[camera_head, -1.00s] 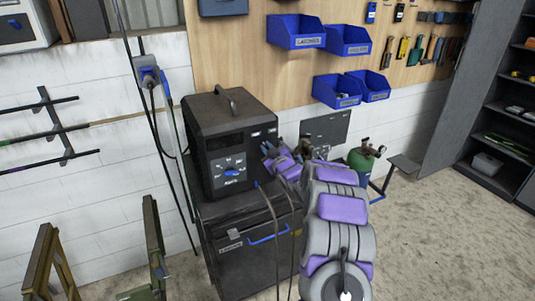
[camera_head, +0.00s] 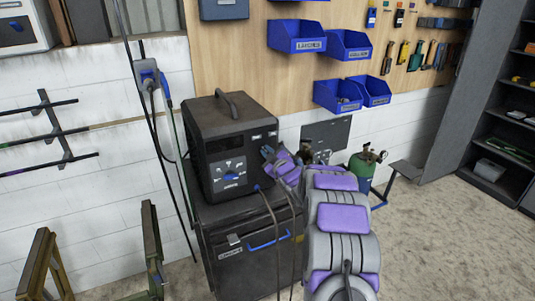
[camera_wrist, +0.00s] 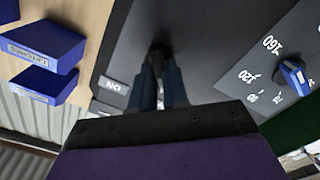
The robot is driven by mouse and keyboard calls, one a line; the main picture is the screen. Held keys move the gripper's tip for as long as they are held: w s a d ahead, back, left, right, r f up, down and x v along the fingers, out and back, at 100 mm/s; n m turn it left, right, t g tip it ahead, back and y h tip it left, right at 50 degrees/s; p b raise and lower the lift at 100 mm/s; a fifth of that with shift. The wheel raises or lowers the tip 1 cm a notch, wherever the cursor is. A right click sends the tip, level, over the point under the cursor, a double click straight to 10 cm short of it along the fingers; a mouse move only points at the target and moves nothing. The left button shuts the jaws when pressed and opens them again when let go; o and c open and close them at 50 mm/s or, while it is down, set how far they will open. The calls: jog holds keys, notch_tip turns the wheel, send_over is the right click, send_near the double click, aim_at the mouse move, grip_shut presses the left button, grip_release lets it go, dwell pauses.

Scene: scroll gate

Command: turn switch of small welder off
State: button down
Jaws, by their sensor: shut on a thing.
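The small welder (camera_head: 215,125) is a dark box with a top handle, standing on a dark cabinet. Its front has a blue dial (camera_head: 232,168), which also shows at the right of the wrist view (camera_wrist: 291,72) beside printed numbers. Two small pale labels sit at the upper right of the front. My gripper (camera_head: 266,153) is at the right side of that front.
The cabinet (camera_head: 250,265) has a blue handle, and cables hang down its front. Blue bins (camera_head: 297,35) are on the wooden wall panel above. A green gas cylinder (camera_head: 362,165) stands behind my arm. Green metal stands (camera_head: 152,245) are at the lower left.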

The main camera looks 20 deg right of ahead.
jog(key=c, duration=1.1)
grip_release()
jog(key=shift+s, duration=0.1)
jog(key=s, duration=0.5)
jog(key=s+p, duration=0.1)
jog(key=s, duration=1.1)
jog(key=shift+s+d+f+p, duration=0.1)
jog(key=shift+d+p, duration=0.25)
jog(key=shift+a, duration=0.1)
jog(key=s+a+m+g, duration=0.3)
jog(key=s+a+g, duration=0.3)
jog(key=s, duration=0.9)
jog(key=s+a+r+m+g, duration=0.1)
jog(key=s+a+g, duration=0.6)
jog(key=s, duration=0.8)
jog(key=s+a+r+m+g, duration=0.1)
jog(key=s+a+m+g, duration=0.3)
jog(key=s+a, duration=0.6)
jog(key=shift+s+r+m+g+h, duration=0.15)
jog(key=shift+s+g, duration=0.55)
jog(key=shift+s, duration=0.75)
jog(key=shift+s+m+g+h, duration=0.15)
jog(key=shift+s+g, duration=0.55)
jog(key=shift+s, duration=0.7)
